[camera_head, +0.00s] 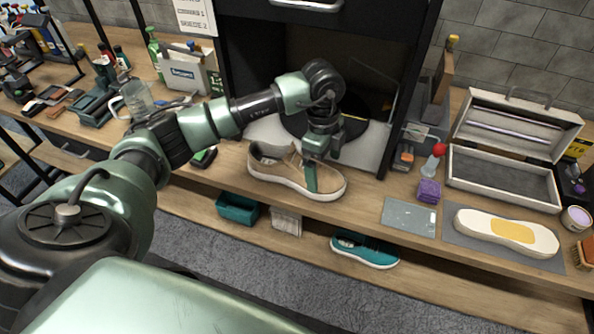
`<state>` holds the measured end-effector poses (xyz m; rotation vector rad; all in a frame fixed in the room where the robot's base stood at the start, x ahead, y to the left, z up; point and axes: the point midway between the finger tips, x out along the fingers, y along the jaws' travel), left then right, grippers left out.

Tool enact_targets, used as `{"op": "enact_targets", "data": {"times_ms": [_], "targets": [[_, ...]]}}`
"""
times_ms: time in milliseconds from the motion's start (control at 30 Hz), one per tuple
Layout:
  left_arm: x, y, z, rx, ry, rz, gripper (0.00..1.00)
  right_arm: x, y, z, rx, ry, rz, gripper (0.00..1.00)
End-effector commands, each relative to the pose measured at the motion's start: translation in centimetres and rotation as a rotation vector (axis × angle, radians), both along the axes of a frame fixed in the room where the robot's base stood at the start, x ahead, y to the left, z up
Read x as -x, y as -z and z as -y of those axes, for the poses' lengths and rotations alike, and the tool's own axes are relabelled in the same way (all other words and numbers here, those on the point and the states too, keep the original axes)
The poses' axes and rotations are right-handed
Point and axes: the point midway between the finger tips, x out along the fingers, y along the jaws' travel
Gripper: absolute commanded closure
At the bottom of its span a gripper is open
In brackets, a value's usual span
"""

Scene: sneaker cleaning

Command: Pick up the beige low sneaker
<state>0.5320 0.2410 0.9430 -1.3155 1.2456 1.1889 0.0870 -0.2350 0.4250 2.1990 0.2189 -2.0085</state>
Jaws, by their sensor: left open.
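The beige low sneaker (272,172) sits upright on the wooden workbench, toe to the right, in front of the dark open box. It has a white sole. My left gripper (311,178) points down at the sneaker's front part. The far finger is hidden, and I cannot tell whether the fingers touch the shoe. My right gripper is not in view.
A dark open box (395,100) stands behind the sneaker. To the right are a purple block (429,190), a grey plate (408,217), a white sole-shaped form (507,232) and an open case (503,178). A teal shoe (364,249) and teal bin (237,208) are on the lower shelf.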

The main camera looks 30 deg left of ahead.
Motion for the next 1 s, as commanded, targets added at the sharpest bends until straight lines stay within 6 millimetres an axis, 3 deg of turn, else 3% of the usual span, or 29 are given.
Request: {"op": "enact_targets", "data": {"times_ms": [33, 100, 200, 533, 800, 1000], "targets": [[-0.3, -0.7, -2.7, -0.088, -0.065, -0.013, 0.0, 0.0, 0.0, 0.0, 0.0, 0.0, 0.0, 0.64], [-0.2, -1.4, -5.2, -0.174, -0.136, -0.031, 0.0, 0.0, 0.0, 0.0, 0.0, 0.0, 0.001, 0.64], [0.0, -1.7, -7.0, -0.234, -0.188, -0.045, 0.0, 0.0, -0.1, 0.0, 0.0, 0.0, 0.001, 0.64], [0.2, 1.6, -7.8, -0.241, -0.194, -0.049, 0.0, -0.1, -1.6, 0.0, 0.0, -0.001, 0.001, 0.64], [0.2, 5.3, -8.3, -0.238, -0.193, -0.046, 0.0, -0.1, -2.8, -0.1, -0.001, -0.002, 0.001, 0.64], [0.2, 5.8, -8.3, -0.238, -0.19, -0.045, 0.0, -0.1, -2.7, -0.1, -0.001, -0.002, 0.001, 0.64]]}}
